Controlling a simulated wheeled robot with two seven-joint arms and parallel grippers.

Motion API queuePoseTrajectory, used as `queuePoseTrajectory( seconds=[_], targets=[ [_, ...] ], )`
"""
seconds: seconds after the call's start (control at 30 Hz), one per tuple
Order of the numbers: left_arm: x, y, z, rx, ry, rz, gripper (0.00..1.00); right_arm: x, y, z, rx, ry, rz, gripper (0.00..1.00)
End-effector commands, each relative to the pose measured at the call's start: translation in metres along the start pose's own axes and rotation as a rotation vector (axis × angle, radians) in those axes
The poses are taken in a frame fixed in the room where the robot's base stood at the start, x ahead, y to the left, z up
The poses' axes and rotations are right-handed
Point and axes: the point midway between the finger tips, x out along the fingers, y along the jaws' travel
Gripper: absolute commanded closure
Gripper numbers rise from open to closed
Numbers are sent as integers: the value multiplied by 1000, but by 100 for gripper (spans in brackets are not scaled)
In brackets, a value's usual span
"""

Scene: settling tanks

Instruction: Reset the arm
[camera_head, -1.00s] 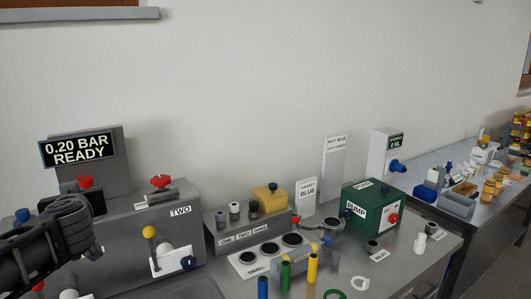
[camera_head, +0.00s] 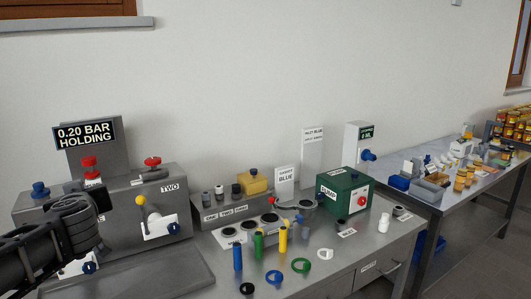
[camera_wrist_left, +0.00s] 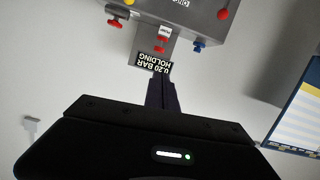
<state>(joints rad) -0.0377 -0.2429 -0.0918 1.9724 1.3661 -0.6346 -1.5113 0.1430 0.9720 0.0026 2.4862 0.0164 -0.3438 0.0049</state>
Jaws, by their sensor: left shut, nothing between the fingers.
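My left arm comes in from the lower left in the head view. Its black left gripper (camera_head: 88,226) is in front of the grey tank unit (camera_head: 178,182); the gap between them is hard to judge. In the left wrist view the dark fingers (camera_wrist_left: 161,92) are shut with nothing between them, pointing toward the display (camera_wrist_left: 153,62). In the head view this display (camera_head: 85,134) reads "0.20 BAR HOLDING". A red button (camera_head: 89,163) stands below it. My right gripper is not in view.
The unit carries a red valve (camera_head: 152,162), a blue knob (camera_head: 39,189) and a yellow-tipped lever (camera_head: 140,201). To the right are coloured cylinders (camera_head: 259,247), a green pump box (camera_head: 342,191) and a second table (camera_head: 432,207). The wall above is clear.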

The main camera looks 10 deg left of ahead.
Motion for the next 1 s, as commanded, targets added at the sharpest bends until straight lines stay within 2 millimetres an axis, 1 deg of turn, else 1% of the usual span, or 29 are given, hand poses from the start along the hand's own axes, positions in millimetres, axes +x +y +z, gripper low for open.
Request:
queuePoseTrajectory(
  seconds=[0.17,0.3,0.37,0.47,0.53,0.57,0.67,0.7,0.77,0.8,0.87,0.9,0.97,1.0],
  targets=[
    [0,6,-2,-89,22,23,100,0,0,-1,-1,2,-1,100],
    [0,17,0,-156,43,63,100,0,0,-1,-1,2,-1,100],
    [1,29,10,-175,40,92,100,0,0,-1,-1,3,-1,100],
    [8,55,40,-188,13,147,100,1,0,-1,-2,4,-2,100],
    [12,73,67,-189,-20,185,100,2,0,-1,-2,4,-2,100],
    [14,82,81,-186,-38,202,100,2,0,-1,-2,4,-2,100],
    [18,112,142,-168,-124,264,100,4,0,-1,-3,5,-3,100],
    [18,123,172,-158,-170,290,100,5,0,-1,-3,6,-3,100],
    [15,139,220,-139,-246,326,100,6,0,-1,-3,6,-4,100],
    [12,148,252,-125,-299,348,100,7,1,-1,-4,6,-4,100],
    [4,157,301,-103,-383,376,100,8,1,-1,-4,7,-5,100],
    [-4,162,333,-88,-439,394,100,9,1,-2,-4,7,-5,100],
    [-18,167,382,-63,-528,418,100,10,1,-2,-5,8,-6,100],
    [-29,168,413,-47,-589,432,100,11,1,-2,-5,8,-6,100]
  ],
)
